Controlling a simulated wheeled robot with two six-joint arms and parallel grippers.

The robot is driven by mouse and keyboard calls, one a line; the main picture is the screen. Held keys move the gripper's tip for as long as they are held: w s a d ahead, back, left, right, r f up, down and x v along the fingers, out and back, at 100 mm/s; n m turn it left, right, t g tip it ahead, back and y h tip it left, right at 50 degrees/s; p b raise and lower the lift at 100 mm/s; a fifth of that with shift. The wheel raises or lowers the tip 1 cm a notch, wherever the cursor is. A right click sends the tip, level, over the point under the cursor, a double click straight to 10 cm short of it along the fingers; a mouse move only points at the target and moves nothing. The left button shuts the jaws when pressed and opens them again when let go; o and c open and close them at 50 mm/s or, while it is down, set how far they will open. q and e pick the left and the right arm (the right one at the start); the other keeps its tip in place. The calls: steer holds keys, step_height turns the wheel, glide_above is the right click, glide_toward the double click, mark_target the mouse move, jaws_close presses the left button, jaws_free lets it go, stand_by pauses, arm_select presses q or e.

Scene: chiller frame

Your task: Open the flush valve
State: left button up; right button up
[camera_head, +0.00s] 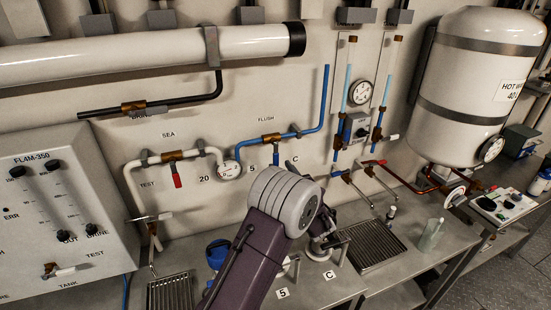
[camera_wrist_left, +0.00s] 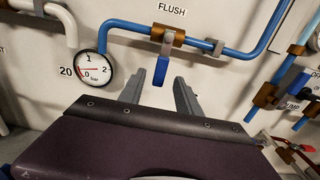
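The flush valve (camera_head: 270,139) is a brass body on the blue pipe under the FLUSH label. Its blue lever (camera_head: 276,155) hangs straight down, across the pipe's run. In the left wrist view the valve body (camera_wrist_left: 167,36) is at upper middle and the lever (camera_wrist_left: 161,70) hangs just beyond and above my fingertips. My left gripper (camera_wrist_left: 158,90) is open and empty, its two fingers spread either side of the lever's line, with no contact visible. In the head view my own arm covers most of the left gripper. My right gripper is not in view.
A round gauge (camera_wrist_left: 94,69) sits left of the valve. A red-levered valve (camera_head: 177,165) hangs under SEA. Below are a steel bench with a drain grate (camera_head: 375,246), small taps and a bottle (camera_head: 431,235). A white tank (camera_head: 480,80) stands at right.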

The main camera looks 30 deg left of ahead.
mark_target(277, 161)
arm_select(q)
steer(key=p+x, duration=0.1)
steer(key=x, duration=0.4)
steer(key=shift+w+a, duration=0.2)
steer(key=shift+a, duration=0.05)
jaws_close()
stand_by(1.1)
